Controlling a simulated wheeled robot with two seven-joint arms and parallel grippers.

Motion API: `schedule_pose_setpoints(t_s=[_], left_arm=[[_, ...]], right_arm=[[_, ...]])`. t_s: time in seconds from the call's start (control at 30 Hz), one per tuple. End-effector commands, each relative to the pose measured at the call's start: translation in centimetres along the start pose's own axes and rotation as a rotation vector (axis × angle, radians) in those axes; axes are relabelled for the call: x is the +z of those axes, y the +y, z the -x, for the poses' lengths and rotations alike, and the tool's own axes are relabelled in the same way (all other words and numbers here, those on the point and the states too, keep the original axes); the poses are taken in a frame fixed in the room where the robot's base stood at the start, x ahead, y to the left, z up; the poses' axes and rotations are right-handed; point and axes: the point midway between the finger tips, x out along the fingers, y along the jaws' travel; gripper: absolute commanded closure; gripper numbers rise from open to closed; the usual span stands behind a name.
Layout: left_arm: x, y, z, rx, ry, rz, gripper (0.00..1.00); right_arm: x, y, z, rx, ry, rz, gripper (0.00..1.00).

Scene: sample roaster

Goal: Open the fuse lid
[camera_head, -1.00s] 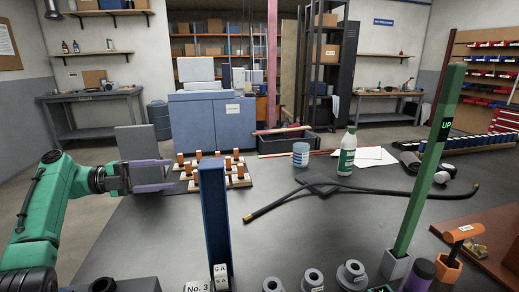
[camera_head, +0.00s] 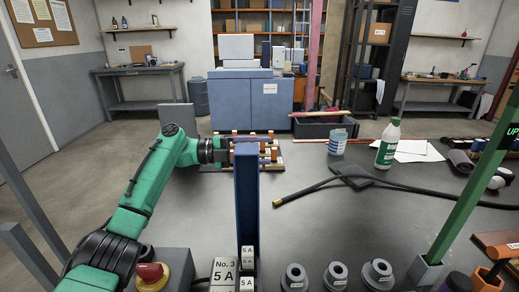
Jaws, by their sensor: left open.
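The tall blue upright channel (camera_head: 247,205) stands in front and hides part of the fingers. I cannot tell whether the fingers touch any piece. Small white blocks marked 5 A (camera_head: 247,254) sit at the foot of the channel, beside a label plate (camera_head: 223,272) reading No. 3, 5 A. I cannot make out for sure which part is the fuse lid. A grey upright panel (camera_head: 178,118) stands behind my left arm. My right gripper is not in view.
A red knob (camera_head: 151,275) sits on a grey box at the front left. Several grey round parts (camera_head: 335,273) line the front edge. A green post (camera_head: 468,194) rises at right.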

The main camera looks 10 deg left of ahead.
Motion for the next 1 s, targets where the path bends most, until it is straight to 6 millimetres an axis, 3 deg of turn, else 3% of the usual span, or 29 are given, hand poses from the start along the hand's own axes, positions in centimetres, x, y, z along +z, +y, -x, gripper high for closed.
schedule_pose_setpoints(t_s=[0.13,0.3,1.0], left_arm=[[0.01,0.02,0.03,0.000,0.000,0.000,0.38],[0.02,0.02,0.07,0.000,-0.001,0.000,1.00],[0.05,0.06,0.11,0.001,-0.001,0.000,1.00]], right_arm=[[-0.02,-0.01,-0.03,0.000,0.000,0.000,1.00],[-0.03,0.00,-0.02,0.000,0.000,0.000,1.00],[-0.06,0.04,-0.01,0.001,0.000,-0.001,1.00]])
